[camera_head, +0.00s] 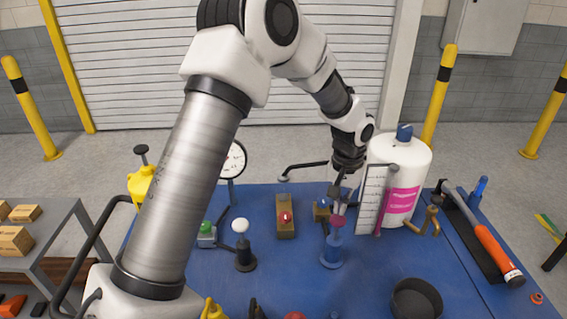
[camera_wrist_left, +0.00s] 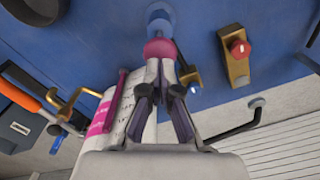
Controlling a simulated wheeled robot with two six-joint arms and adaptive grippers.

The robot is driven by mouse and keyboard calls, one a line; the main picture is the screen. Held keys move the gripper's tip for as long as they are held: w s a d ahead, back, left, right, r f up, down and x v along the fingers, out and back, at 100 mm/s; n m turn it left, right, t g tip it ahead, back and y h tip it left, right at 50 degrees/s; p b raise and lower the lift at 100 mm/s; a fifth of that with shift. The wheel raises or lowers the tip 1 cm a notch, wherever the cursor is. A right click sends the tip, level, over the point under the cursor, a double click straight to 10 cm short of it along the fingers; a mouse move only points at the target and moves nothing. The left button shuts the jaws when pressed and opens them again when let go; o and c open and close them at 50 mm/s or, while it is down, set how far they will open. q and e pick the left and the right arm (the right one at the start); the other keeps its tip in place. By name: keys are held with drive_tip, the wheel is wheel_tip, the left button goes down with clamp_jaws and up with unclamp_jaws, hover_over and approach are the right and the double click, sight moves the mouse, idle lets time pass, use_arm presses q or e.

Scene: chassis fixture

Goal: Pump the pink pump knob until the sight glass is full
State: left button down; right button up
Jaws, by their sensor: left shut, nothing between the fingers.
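The pink pump knob (camera_head: 337,222) sits on top of a blue pump body (camera_head: 332,250) with a round foot. It also shows in the left wrist view (camera_wrist_left: 160,49), right at the fingertips. My left gripper (camera_head: 341,207) points down just above the knob, its fingers shut with nothing between them. The tips look at or very close to the knob; I cannot tell if they touch. A white graduated plate (camera_head: 370,198) stands right of the pump, with a slim pinkish tube (camera_head: 385,204) beside it, apparently the sight glass. My right gripper is not seen.
A white tank with a pink label (camera_head: 403,201) stands behind the plate. A red-button block (camera_head: 285,225), a white-knobbed post (camera_head: 242,245) and a gauge (camera_head: 233,160) are to the left. A black bowl (camera_head: 416,299) and an orange-handled hammer (camera_head: 495,250) are to the right.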

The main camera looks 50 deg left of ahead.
sight(338, 218)
use_arm(q)
drive_tip(key=shift+f, duration=0.1)
drive_tip(key=shift+f+b, duration=0.45)
drive_tip(key=shift+f, duration=0.65)
drive_tip(key=shift+s+f+b, duration=0.1)
drive_tip(key=shift+f+b, duration=0.75)
drive_tip(key=shift+f, duration=1.3)
wheel_tip(338, 218, up, 5)
drive_tip(key=p, duration=0.5)
drive_tip(key=shift+r, duration=0.2)
drive_tip(key=shift+f, duration=0.1)
